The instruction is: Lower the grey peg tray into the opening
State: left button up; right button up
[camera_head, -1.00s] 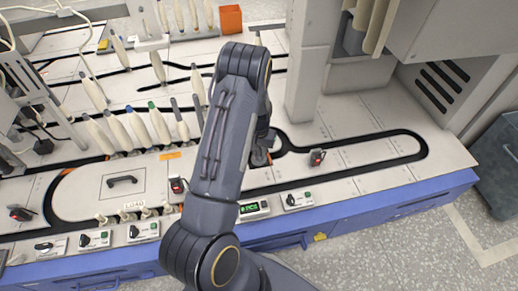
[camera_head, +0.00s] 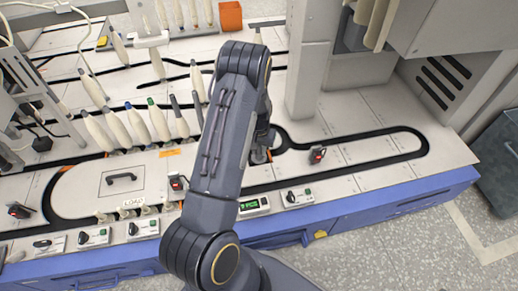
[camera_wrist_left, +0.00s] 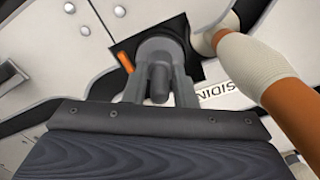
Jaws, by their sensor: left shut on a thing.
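My left gripper (camera_wrist_left: 158,82) is shut on the grey peg tray (camera_wrist_left: 160,46). The tray is a round grey piece with a short upright peg between the fingers. In the head view the tray (camera_head: 259,156) shows only in part below my left gripper (camera_head: 262,146), behind my arm. The dark square opening (camera_wrist_left: 124,46) lies around and under the tray in the wrist view. The tray hides much of it, and I cannot tell how far the tray is in. My right gripper is in neither view.
A cream bobbin with an orange-brown lower part (camera_wrist_left: 247,62) stands close to the right of the gripper. Several more bobbins (camera_head: 138,127) stand to the left on the deck. A grey column (camera_head: 304,80) rises behind. The deck at right (camera_head: 375,146) is mostly clear.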

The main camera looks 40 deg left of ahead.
pick_arm(q)
jog(key=shift+f+b, duration=0.45)
jog(key=shift+f, duration=0.2)
dwell(0.4)
jog(key=o, duration=0.7)
jog(key=shift+r+p, duration=4.05)
jog(key=shift+r, duration=1.5)
